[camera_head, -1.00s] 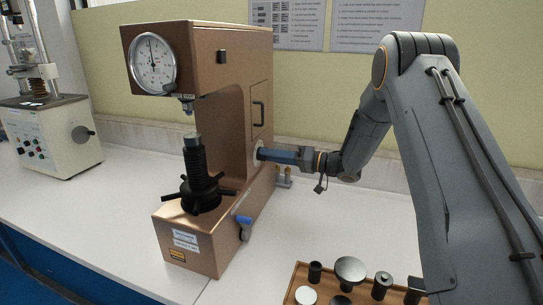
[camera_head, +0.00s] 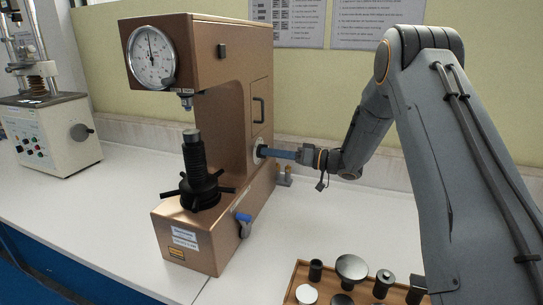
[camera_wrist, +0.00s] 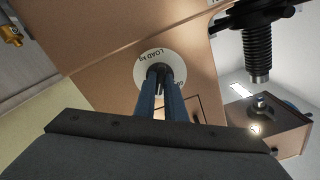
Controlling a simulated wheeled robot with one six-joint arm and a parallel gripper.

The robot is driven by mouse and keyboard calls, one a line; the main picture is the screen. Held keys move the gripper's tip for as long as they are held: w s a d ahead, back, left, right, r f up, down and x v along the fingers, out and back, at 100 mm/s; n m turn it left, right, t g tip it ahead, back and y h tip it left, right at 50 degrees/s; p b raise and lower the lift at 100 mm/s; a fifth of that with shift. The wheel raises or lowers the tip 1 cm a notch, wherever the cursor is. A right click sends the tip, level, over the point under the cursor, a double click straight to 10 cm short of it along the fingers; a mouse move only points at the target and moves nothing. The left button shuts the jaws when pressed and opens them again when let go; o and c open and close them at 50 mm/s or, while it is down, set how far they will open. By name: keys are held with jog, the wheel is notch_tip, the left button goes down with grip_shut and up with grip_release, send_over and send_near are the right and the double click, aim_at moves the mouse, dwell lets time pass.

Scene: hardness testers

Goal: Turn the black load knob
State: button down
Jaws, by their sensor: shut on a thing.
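The copper-brown hardness tester (camera_head: 222,125) stands on the white bench, with a dial at its top and a black screw with a handwheel below. The black load knob (camera_wrist: 158,72) is on the tester's right side, in the middle of a white disc (camera_wrist: 160,62) lettered "LOAD kg". My gripper (camera_head: 268,152) reaches in from the right at that side. In the wrist view its two blue fingers (camera_wrist: 159,90) are shut on the knob, one on each side. The fingers hide much of the knob, and its pointer setting cannot be read.
A wooden tray (camera_head: 296,272) with several black and metal parts lies at the front right. A blue-handled lever (camera_head: 243,217) sticks out low on the tester. Another testing machine (camera_head: 48,120) stands at the left. Small brass pieces (camera_head: 284,175) stand behind my gripper.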

jog(key=shift+n+b, duration=4.1)
jog(key=shift+n, duration=3.4)
jog(key=c, duration=1.8)
grip_release()
jog(key=b+v, duration=0.1)
jog(key=v, duration=0.6)
jog(key=shift+s+d, duration=0.1)
jog(key=shift+d, duration=0.25)
